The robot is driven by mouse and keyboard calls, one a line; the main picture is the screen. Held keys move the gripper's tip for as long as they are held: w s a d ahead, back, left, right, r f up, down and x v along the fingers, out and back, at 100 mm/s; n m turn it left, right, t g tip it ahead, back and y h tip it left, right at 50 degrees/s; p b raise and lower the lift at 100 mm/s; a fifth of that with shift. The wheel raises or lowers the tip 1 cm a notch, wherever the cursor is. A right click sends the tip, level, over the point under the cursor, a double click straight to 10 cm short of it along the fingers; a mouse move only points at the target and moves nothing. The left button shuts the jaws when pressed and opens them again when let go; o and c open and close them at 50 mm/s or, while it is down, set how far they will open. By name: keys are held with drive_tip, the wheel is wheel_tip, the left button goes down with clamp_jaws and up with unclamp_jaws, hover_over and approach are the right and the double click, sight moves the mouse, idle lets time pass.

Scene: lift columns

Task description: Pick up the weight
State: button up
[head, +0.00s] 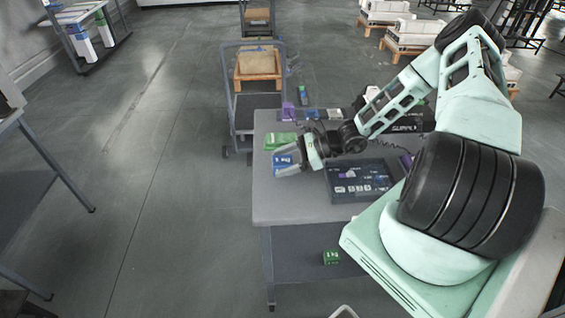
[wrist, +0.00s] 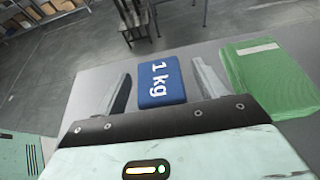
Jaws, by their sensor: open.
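The weight is a blue block marked "1 kg" (wrist: 161,84), lying on the grey table in the wrist view. In the head view the blue weight (head: 283,161) shows at the table's left part, partly behind my fingers. My gripper (wrist: 160,88) is open, with one finger on each side of the weight. A gap shows between the weight and each finger. In the head view my gripper (head: 286,164) reaches down over the left part of the table.
A green pack (wrist: 268,76) lies just right of my right finger; it also shows in the head view (head: 281,141). A dark flat box (head: 360,181) lies on the grey table (head: 290,208) right of my gripper. A cart (head: 240,110) stands behind the table. Open floor lies left.

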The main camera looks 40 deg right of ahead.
drive_tip(key=shift+x, duration=1.15)
clamp_jaws()
drive_tip(key=shift+r, duration=0.1)
drive_tip(key=shift+r, duration=0.1)
